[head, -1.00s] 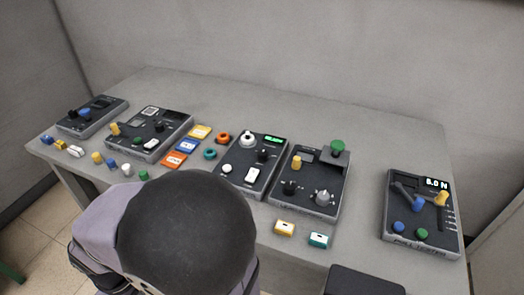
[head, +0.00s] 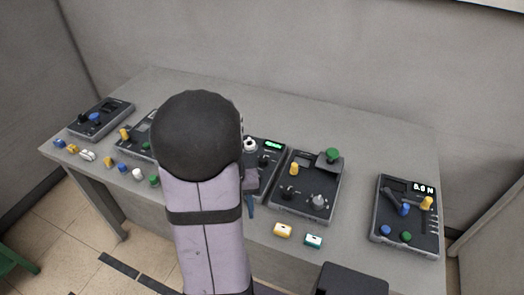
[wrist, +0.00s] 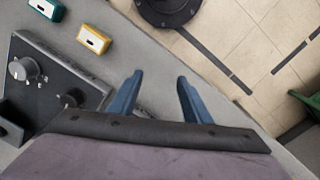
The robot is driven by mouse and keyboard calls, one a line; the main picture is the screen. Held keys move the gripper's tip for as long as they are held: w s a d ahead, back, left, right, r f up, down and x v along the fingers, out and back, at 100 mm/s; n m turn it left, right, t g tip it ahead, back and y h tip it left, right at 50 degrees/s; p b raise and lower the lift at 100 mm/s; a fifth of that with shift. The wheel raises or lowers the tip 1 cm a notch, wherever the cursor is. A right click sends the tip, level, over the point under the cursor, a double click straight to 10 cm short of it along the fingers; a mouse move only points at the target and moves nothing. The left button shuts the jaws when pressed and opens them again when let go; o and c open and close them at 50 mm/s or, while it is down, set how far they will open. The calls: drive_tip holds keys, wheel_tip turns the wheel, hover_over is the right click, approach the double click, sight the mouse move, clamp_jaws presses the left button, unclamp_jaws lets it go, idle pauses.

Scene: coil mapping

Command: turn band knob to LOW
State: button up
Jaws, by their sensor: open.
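No label reading band or LOW is legible, so I cannot tell which knob is the band knob. The middle panel (head: 267,173) has a green display, a white knob (head: 250,144) and a black knob (head: 264,161); my arm hides part of it. The panel to its right (head: 280,207) has a black knob (head: 288,192) and a grey knob (head: 318,201). These knobs also show in the wrist view, grey (wrist: 22,68) and black (wrist: 72,98). My gripper (wrist: 160,76) is open and empty, its blue fingers apart, beside that panel's corner.
A yellow block (head: 283,230) and a teal block (head: 313,241) lie in front of the right panel. A tester with a lit display (head: 404,232) stands far right. Small coloured pieces (head: 122,168) line the left front edge. Bare table lies along the back.

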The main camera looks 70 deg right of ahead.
sight(263, 159)
drive_tip(key=shift+m+h, duration=0.5)
drive_tip(key=shift+m, duration=0.3)
drive_tip(key=d, duration=0.2)
drive_tip(key=s+d+r, duration=0.1)
drive_tip(key=d, duration=0.1)
drive_tip(key=d+r, duration=0.1)
drive_tip(key=d, duration=0.2)
drive_tip(key=shift+s, duration=0.25)
drive_tip(key=w+d+r+m+h, duration=0.2)
drive_tip(key=d+r, duration=0.4)
drive_tip(key=d, duration=0.5)
drive_tip(key=shift+w+r+m+t+h, duration=0.15)
drive_tip(key=shift+w+m+t+h, duration=0.2)
drive_tip(key=shift+m+h, duration=0.6)
drive_tip(key=shift+p+x, duration=0.7)
drive_tip(key=shift+x, duration=2.95)
drive_tip(key=shift+a+y, duration=0.15)
drive_tip(key=shift+y, duration=0.1)
drive_tip(key=c, duration=1)
